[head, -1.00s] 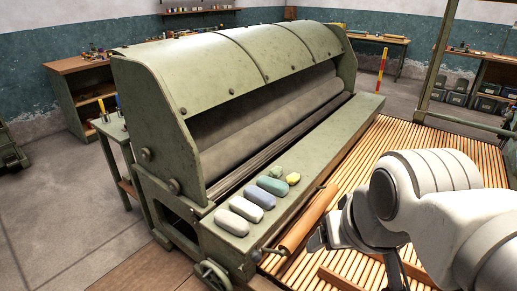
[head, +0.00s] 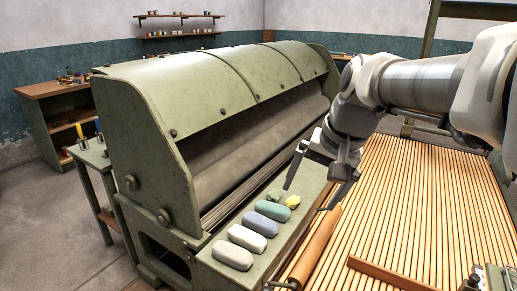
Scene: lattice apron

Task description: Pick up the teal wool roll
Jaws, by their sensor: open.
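The teal wool roll (head: 273,211) lies on the green front ledge of the machine, in a row of rolls. It is behind the blue roll (head: 259,223) and in front of a small green piece (head: 274,195) and a small yellow piece (head: 293,202). My gripper (head: 306,198) is open and empty, fingers pointing down. In the picture it is to the right of and above the teal roll, apart from it. Its exact height over the ledge is hard to tell.
The machine's curved hood (head: 190,85) rises behind the row. A brown wooden roller (head: 315,247) and a slatted apron (head: 420,210) lie to the right.

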